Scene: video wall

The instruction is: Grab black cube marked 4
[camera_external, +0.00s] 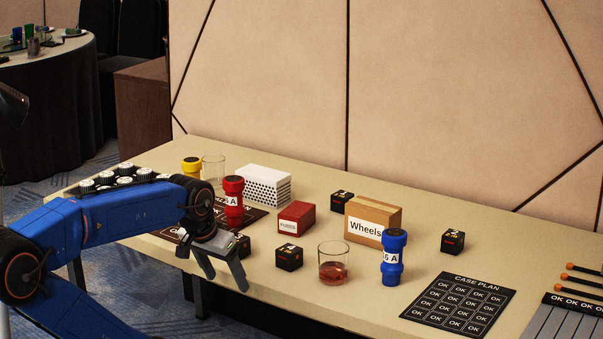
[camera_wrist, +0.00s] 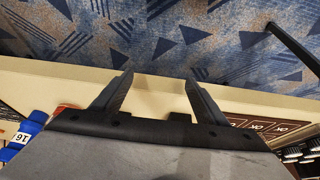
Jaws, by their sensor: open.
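Several black cubes with small markings stand on the table in the external view: one at the back (camera_external: 342,201), one in the front middle (camera_external: 289,257) left of a glass, one at the right (camera_external: 452,242), and one (camera_external: 240,245) partly hidden behind my gripper. Their markings are too small to read, so I cannot tell which is marked 4. My gripper (camera_external: 228,280) is open and empty at the table's front edge, fingers pointing down, left of the front middle cube. The wrist view shows the open fingers (camera_wrist: 160,82) over the table edge, with no black cube visible.
A glass with reddish liquid (camera_external: 333,265), a blue cylinder (camera_external: 393,257) and the Wheels box (camera_external: 380,213) stand right of the front middle cube. A red box (camera_external: 296,217) and red cylinder (camera_external: 233,200) are behind. The CASE PLAN board (camera_external: 460,302) lies at right.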

